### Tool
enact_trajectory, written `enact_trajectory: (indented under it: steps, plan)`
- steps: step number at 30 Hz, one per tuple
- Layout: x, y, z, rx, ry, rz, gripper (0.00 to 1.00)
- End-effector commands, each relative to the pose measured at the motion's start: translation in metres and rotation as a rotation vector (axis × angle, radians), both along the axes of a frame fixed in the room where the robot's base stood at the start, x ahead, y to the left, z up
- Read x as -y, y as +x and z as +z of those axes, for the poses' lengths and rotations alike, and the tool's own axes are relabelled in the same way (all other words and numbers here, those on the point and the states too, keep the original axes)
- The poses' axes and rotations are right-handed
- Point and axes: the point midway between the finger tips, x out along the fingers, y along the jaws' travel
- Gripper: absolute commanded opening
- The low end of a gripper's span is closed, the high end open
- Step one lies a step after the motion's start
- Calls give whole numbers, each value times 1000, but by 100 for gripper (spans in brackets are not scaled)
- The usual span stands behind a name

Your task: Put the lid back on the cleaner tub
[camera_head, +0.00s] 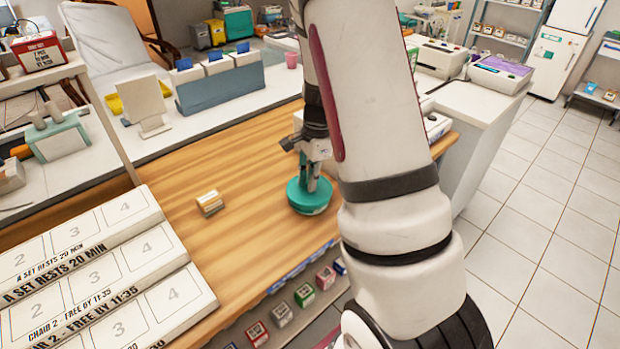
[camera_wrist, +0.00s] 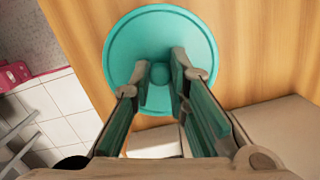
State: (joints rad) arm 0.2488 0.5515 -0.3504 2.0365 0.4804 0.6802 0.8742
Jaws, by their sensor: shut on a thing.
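The round teal lid (camera_head: 309,198) is at the front right part of the wooden counter. In the wrist view the lid (camera_wrist: 125,50) fills the upper middle, with a small teal knob (camera_wrist: 158,75) at its centre. My gripper (camera_head: 308,182) points down over it. In the wrist view my gripper's fingers (camera_wrist: 161,68) stand on both sides of the knob, shut on it. The lid looks roughly level. A low teal side shows under its top, but I cannot tell whether the tub is beneath it or whether it touches the counter.
A small tan box (camera_head: 210,203) sits left of the lid on the wooden counter (camera_head: 245,245). White signs (camera_head: 90,270) stand at the left front. Small boxes (camera_head: 304,295) line a shelf below the front edge. My arm hides the counter's right part.

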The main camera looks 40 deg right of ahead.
Motion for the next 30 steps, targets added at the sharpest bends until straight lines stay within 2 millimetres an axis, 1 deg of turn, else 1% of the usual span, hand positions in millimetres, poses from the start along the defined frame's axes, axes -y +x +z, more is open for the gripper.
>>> enact_trajectory:
  steps: [8, 9, 11, 12, 18, 21, 30]
  plan:
    - [0, 0, 0, 0, 0, 0, 7]
    - [0, 0, 0, 0, 0, 0, 22]
    - [0, 0, 0, 0, 0, 0, 36]
    - [0, 0, 0, 0, 0, 0, 39]
    - [0, 0, 0, 0, 0, 0, 39]
    - [0, 0, 0, 0, 0, 0, 59]
    - [0, 0, 0, 0, 0, 0, 59]
